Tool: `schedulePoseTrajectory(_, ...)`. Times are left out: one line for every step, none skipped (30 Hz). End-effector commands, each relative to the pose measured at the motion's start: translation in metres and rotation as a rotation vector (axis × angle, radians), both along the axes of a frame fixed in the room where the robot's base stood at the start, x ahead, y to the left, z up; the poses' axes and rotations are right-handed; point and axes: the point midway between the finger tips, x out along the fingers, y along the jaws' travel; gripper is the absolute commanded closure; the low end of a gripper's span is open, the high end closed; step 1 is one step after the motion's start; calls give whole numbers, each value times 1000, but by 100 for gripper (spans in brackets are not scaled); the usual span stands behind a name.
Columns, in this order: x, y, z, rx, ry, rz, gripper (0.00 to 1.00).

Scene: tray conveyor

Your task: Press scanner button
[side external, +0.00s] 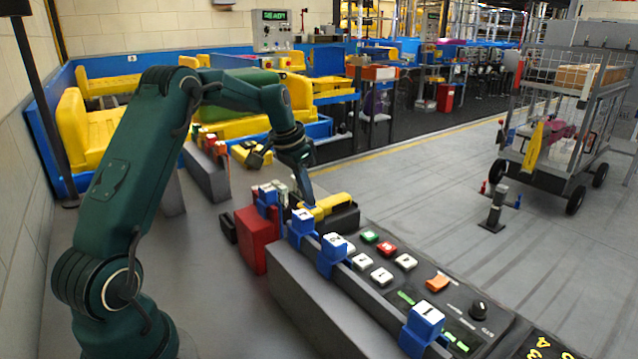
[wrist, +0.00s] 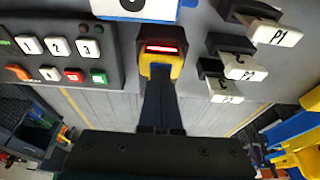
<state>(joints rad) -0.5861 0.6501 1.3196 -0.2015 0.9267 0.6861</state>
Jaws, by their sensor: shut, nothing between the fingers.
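A yellow device with a red-lit window, which looks like the scanner (wrist: 163,50), stands straight ahead of my fingers in the wrist view. It also shows in the side view as a yellow body (side external: 336,203) beside the row of blue blocks. My gripper (wrist: 160,80) is shut and empty, its fingertips at the near yellow edge of the device; I cannot tell whether they touch it. In the side view my gripper (side external: 309,199) points down right beside the yellow body. A separate scanner button is not clearly made out.
A black panel (wrist: 55,50) with numbered white keys and green, red and orange buttons lies left in the wrist view. Blue blocks (side external: 333,254) line the panel's edge, and a red block (side external: 257,240) stands left of my gripper.

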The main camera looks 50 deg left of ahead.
Motion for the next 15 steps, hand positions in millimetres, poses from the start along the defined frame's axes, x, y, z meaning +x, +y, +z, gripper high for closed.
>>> schedulePoseTrajectory(-2,-1,-10,-5,17,-3,100)
schedulePoseTrajectory(-2,-1,-11,-5,17,-3,100)
schedulePoseTrajectory(-2,-1,-11,-5,18,-3,100)
schedulePoseTrajectory(-3,-1,-11,-5,19,-4,100)
schedulePoseTrajectory(-3,-1,-12,-6,21,-4,100)
schedulePoseTrajectory(-3,-1,-12,-6,22,-4,100)
schedulePoseTrajectory(-3,-1,-12,-6,22,-4,100)
schedulePoseTrajectory(-3,-1,-12,-6,23,-4,100)
schedulePoseTrajectory(-4,-1,-12,-6,24,-5,100)
schedulePoseTrajectory(-4,-1,-12,-6,24,-5,100)
schedulePoseTrajectory(-3,-1,-11,-6,24,-5,100)
schedulePoseTrajectory(-3,-1,-9,-5,23,-5,100)
schedulePoseTrajectory(-3,-1,-6,-5,23,-5,100)
schedulePoseTrajectory(-3,-1,-3,-5,21,-5,100)
schedulePoseTrajectory(-2,-1,2,-4,18,-4,100)
